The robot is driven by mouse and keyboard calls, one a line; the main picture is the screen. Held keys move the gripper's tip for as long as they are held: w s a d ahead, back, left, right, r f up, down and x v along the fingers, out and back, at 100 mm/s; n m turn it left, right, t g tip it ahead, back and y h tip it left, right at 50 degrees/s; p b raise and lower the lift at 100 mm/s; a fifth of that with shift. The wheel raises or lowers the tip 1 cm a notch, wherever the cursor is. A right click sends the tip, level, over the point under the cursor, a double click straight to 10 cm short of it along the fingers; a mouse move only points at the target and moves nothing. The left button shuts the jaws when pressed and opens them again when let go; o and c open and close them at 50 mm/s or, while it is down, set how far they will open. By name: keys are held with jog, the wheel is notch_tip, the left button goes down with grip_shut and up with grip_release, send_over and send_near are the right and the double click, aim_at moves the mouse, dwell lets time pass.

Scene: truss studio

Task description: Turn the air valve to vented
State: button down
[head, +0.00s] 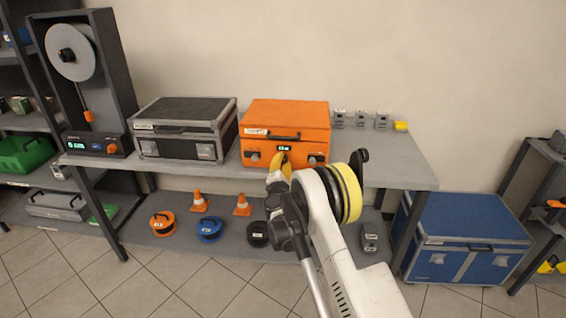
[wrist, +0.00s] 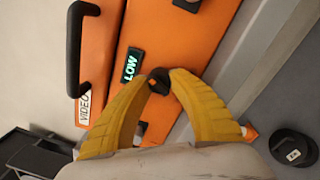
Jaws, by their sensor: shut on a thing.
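The orange case (head: 290,113) stands on the bench, with a handle, a small lit display (head: 284,148) and knobs on its front. In the wrist view the display (wrist: 132,65) reads "LOW" and a label (wrist: 83,110) reads "VIDEO". My gripper (head: 284,158) is at the middle of that front, just below the display. In the wrist view its yellow fingers are shut on a dark knob (wrist: 158,80), whose lower part is partly hidden. No vented mark is readable. In the head view the fingers cover this knob; other knobs show at left (head: 253,157) and right (head: 316,160).
A black case (head: 180,125) stands close on the left, beside a reel unit (head: 85,75) with a green display. Small grey blocks (head: 360,120) and a yellow one (head: 401,126) sit to the right. A blue chest (head: 465,235) stands right.

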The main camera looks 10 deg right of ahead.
jog(key=shift+m, duration=2)
jog(key=c, duration=1.1)
grip_release()
jog(key=shift+a, duration=0.1)
jog(key=v, duration=1.2)
jog(key=shift+w, duration=0.1)
